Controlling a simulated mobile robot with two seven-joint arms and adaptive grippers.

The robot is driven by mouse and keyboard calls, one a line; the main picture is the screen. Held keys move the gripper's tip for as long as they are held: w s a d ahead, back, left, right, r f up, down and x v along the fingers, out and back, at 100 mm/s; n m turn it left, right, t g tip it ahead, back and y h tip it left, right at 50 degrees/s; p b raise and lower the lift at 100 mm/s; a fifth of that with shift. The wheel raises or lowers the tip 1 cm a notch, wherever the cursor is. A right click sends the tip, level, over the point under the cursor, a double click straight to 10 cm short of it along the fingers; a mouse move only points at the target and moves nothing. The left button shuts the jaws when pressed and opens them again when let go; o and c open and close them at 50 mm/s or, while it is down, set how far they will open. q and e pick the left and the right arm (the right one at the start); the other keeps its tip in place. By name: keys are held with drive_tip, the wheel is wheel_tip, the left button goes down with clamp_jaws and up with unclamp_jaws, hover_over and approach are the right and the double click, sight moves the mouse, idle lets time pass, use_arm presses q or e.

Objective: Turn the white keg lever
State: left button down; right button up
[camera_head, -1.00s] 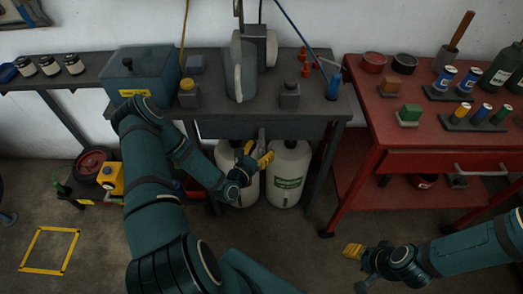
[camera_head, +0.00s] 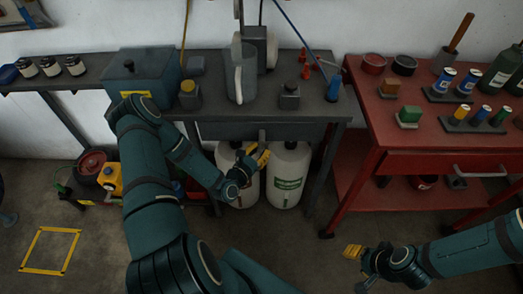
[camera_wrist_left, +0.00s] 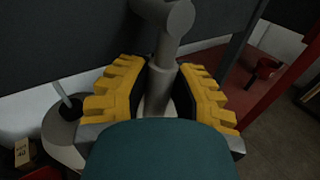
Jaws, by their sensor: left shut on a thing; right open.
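Two pale kegs stand under the grey workbench: a left one (camera_head: 246,196) and a right one (camera_head: 289,170) with a green label. A grey lever (camera_head: 262,135) rises by the bench's front edge, just above my left gripper (camera_head: 258,154). In the left wrist view the lever (camera_wrist_left: 163,85) is a round upright stem with a thicker cross piece on top. The yellow fingers of my left gripper (camera_wrist_left: 160,98) are shut on the stem, one on each side. The fingers partly hide the stem's lower part. My right gripper (camera_head: 354,251) is open and empty above the floor, at the lower right.
The grey workbench (camera_head: 318,108) overhangs the kegs, with a jug (camera_head: 242,85) and small parts on top. A red table (camera_head: 365,160) stands to the right. A yellow floor square (camera_head: 70,252) lies at the left. The floor in front is clear.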

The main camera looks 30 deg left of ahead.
use_arm(q)
drive_tip(key=shift+s+a+r+m+g+y+p, duration=0.2)
drive_tip(key=shift+a+m+g+p, duration=0.15)
drive_tip(key=shift+m+g+p, duration=0.15)
drive_tip(key=shift+s+a+r+m+g+y+p, duration=0.1)
drive_tip(key=shift+s+a+m+g+p, duration=0.1)
drive_tip(key=shift+a+m+g+p, duration=0.3)
drive_tip(key=shift+s+a+r+m+g+y+p, duration=0.2)
drive_tip(key=shift+a+m+g+y+p, duration=0.1)
drive_tip(key=shift+m+g+p, duration=0.25)
drive_tip(key=shift+s+a+r+m+g+y+p, duration=0.2)
drive_tip(key=shift+m+g+y+p, duration=0.1)
drive_tip(key=shift+m+p, duration=0.35)
drive_tip(key=shift+s+a+r+m+g+y+p, duration=0.2)
drive_tip(key=shift+m+g+y+p, duration=0.1)
drive_tip(key=shift+m+g+p, duration=0.3)
drive_tip(key=c, duration=0.8)
unclamp_jaws()
drive_tip(key=shift+o, duration=0.2)
